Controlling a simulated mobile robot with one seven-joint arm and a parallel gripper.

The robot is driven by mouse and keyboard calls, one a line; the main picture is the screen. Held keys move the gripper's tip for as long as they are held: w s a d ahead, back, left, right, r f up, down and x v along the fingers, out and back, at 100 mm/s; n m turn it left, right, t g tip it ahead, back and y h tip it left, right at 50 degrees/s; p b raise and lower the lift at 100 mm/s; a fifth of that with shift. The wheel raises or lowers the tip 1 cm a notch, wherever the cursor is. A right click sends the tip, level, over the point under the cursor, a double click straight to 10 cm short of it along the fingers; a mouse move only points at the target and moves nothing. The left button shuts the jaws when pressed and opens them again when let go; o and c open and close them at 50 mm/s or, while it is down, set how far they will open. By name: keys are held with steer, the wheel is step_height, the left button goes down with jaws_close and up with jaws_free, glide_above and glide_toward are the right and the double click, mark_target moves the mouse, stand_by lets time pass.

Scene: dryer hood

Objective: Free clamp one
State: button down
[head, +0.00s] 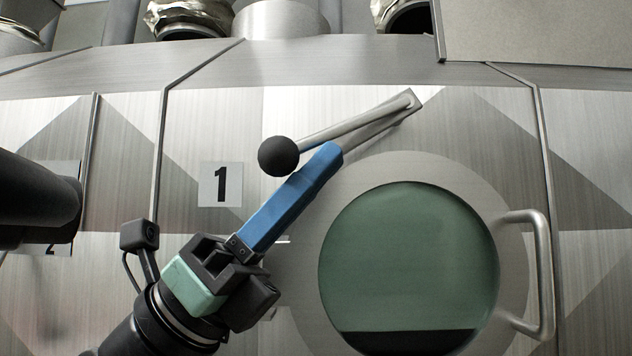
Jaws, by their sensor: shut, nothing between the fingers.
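Clamp one's lever is a slim metal bar (350,122) with a black ball knob (278,156) at its left end. It slopes up to the right to a pivot in a metal bracket (412,101) on the brushed metal panel. A plate with a black number 1 (221,185) is left of the knob. My gripper (328,156) reaches up from the lower left with its blue fingers shut and empty. The fingertips are just below the bar, right of the knob. I cannot tell whether they touch the bar.
A round green window (410,265) in a metal ring is right of my gripper, with a bar handle (543,275) at its right. A dark cylinder (38,200) at the left edge partly covers a number 2 plate (62,249). Raised seams (159,150) divide the panels.

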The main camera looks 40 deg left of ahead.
steer(key=r, duration=0.1)
steer(key=s+a+r+g+y+p, duration=0.1)
steer(key=a+r+g+y+p, duration=0.1)
steer(key=shift+s+r+m, duration=0.25)
steer(key=shift+r+m, duration=0.05)
steer(key=shift+a+r+g+y+p, duration=0.1)
steer(key=shift+r+g+y+p, duration=0.5)
steer(key=shift+y, duration=0.2)
steer(key=shift+s+a+r+p, duration=0.15)
steer(key=shift+r+p, duration=0.2)
steer(key=shift+r, duration=0.4)
